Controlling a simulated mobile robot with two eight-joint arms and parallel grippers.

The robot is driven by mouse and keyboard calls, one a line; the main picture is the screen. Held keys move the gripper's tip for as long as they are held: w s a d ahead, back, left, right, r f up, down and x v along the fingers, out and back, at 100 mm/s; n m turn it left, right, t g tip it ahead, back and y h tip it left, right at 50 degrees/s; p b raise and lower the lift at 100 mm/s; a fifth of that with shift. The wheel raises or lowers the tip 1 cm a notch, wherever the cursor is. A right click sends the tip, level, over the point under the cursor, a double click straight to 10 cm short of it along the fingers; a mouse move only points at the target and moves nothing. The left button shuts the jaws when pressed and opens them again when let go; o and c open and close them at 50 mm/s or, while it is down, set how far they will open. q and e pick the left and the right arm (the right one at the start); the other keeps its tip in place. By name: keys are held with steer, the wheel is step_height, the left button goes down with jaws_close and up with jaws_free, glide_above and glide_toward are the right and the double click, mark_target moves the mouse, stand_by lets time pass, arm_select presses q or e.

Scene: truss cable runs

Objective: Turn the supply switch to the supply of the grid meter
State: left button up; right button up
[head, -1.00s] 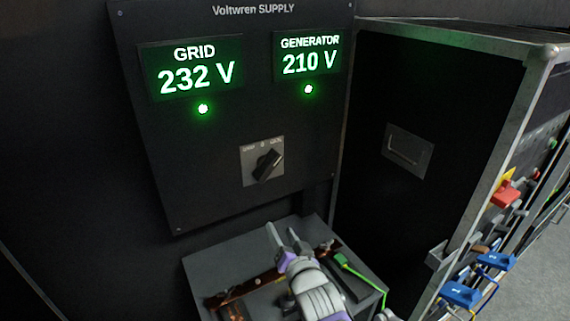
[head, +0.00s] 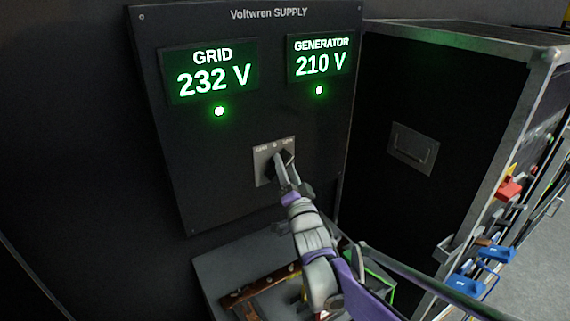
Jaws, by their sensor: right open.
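The supply panel (head: 175,130) carries a lit GRID meter (head: 213,74) reading 232 V and a lit GENERATOR meter (head: 321,62) reading 210 V. Below them is the supply switch, a black knob (head: 287,157) on a small grey plate (head: 261,160) with GRID at the left, 0 in the middle and a GEN mark at the right. The knob's upper end leans toward the right mark; my fingers hide part of it. My right gripper (head: 284,168) is open, its fingertips at the knob. I cannot tell whether they touch it. My left gripper is out of view.
A green lamp (head: 219,111) glows under GRID and another (head: 319,90) under GENERATOR. A grey box with copper bars (head: 235,262) stands below the panel. A black case with metal edges (head: 455,110) stands close on the right, with blue and red connectors on its side.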

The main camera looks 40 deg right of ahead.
steer(key=shift+w+d+r, duration=0.1)
steer(key=shift+w+d, duration=0.05)
steer(key=shift+w, duration=0.2)
steer(key=shift+c, duration=0.3)
jaws_close()
